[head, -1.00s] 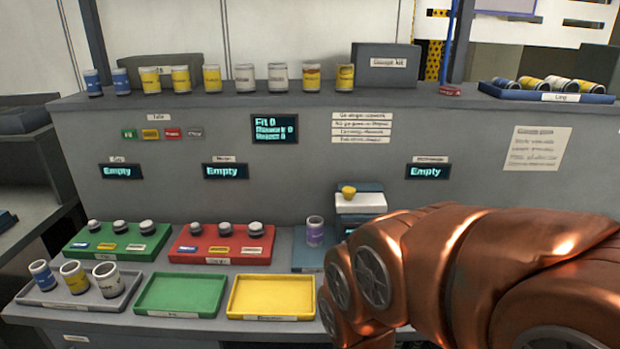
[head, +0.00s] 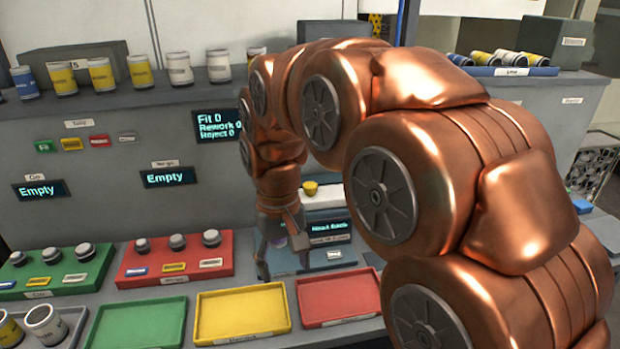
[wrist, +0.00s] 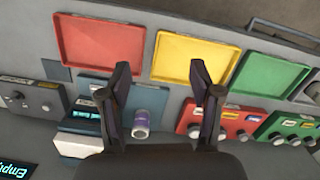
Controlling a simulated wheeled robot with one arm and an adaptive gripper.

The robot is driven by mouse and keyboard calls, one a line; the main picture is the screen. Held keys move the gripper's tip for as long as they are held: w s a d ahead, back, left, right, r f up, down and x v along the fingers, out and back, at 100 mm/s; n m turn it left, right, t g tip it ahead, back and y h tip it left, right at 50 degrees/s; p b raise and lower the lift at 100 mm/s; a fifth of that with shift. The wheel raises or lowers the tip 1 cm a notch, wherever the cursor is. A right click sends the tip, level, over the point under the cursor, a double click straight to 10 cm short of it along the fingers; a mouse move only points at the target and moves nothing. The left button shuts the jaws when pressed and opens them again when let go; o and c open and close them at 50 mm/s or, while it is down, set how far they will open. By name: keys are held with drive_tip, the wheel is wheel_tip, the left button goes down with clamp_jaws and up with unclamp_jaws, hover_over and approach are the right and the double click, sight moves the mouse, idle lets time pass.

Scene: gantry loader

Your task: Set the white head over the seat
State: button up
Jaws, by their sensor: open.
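The white head (head: 326,199) is a pale slab with a yellow knob (head: 310,188) on top, at the back of the loader, behind and right of my gripper in the head view. A small lit display (head: 326,228) is below it. The white head also shows at lower left in the wrist view (wrist: 78,146). A grey can with a purple band (wrist: 142,122) stands on the loader's blue-grey base (wrist: 108,88); I cannot make out the seat beneath it. My gripper (head: 283,262) points down over the loader, open and empty. Its fingers (wrist: 160,72) spread apart in the wrist view.
Empty yellow (head: 242,315) and red (head: 340,299) trays lie in front, beside an empty green tray (head: 137,325). Green (head: 58,276) and red (head: 175,262) gauge boards with dark knobs stand left. Cans line the upper shelf. My arm hides much of the right side.

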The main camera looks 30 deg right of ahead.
drive_tip(key=w+d+r+m+p, duration=0.1)
drive_tip(key=w+d+r, duration=0.1)
drive_tip(key=w+d, duration=0.3)
drive_tip(key=w+d+r+m+p, duration=0.1)
drive_tip(key=w+d+r, duration=0.2)
drive_tip(key=w, duration=0.4)
drive_tip(key=r+m+t+p, duration=0.1)
drive_tip(key=r+m, duration=0.1)
drive_tip(key=m, duration=0.1)
hover_over(310, 185)
drive_tip(key=shift+s+a+f, duration=0.2)
drive_tip(key=shift+a, duration=0.05)
drive_tip(key=shift+w+d+f, duration=0.15)
drive_tip(key=shift+d+f, duration=0.1)
drive_tip(key=shift+f, duration=0.05)
drive_tip(key=shift+f+p, duration=1.25)
drive_tip(key=shift+f, duration=2.35)
clamp_jaws()
drive_tip(key=shift+a, duration=0.1)
